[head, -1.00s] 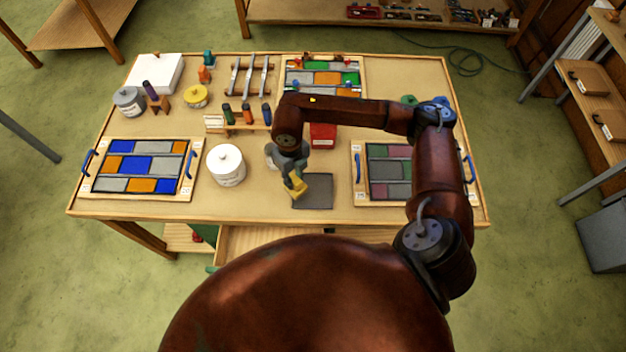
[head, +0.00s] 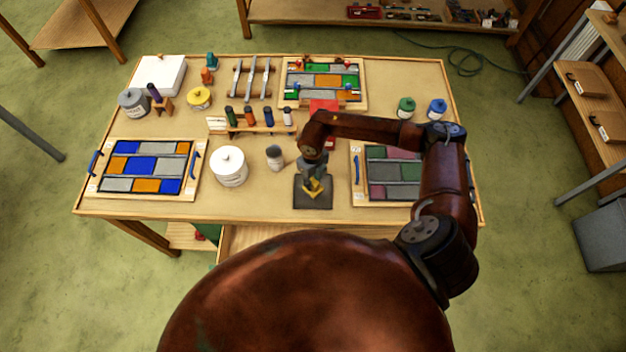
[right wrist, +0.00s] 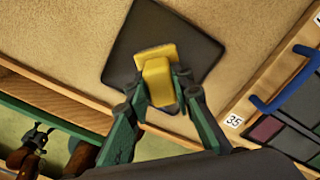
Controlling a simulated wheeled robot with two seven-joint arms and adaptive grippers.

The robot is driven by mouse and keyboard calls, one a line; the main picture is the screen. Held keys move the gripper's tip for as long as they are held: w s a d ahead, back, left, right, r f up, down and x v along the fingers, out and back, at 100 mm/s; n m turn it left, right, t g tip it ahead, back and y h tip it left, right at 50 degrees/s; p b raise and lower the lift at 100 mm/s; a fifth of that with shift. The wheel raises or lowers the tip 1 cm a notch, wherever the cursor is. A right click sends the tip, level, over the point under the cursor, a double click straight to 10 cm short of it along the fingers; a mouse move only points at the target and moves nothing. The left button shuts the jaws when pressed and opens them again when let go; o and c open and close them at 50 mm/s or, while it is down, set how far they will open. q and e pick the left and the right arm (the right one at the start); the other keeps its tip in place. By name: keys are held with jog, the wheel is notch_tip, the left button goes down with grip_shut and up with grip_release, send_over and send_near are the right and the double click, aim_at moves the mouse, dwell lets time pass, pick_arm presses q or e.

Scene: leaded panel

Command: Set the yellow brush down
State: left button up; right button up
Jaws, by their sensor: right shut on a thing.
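The yellow brush (head: 316,188) is between the fingers of my right gripper (head: 313,181), which is shut on it. In the right wrist view the yellow brush (right wrist: 157,78) has a wide yellow head and a block-like body, with the green and grey fingers of my gripper (right wrist: 160,90) on either side. It is over the dark grey square mat (head: 300,203), which also shows in the right wrist view (right wrist: 190,47). I cannot tell whether the brush touches the mat. My left gripper is not in view.
A white lidded pot (head: 229,170) and a small grey jar (head: 274,158) stand left of the mat. A leaded panel in a wooden frame (head: 357,178) with a blue handle lies close on the right. A red box (head: 323,106) is behind my arm. Bare table lies between jar and mat.

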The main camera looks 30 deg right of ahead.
jog(key=shift+f, duration=0.25)
jog(key=o, duration=1)
jog(key=shift+r, duration=0.1)
jog(key=shift+r, duration=0.1)
jog(key=shift+r, duration=0.3)
notch_tip(320, 180, up, 12)
jog(key=b, duration=0.2)
jog(key=shift+f+b, duration=0.2)
jog(key=shift+b, duration=0.15)
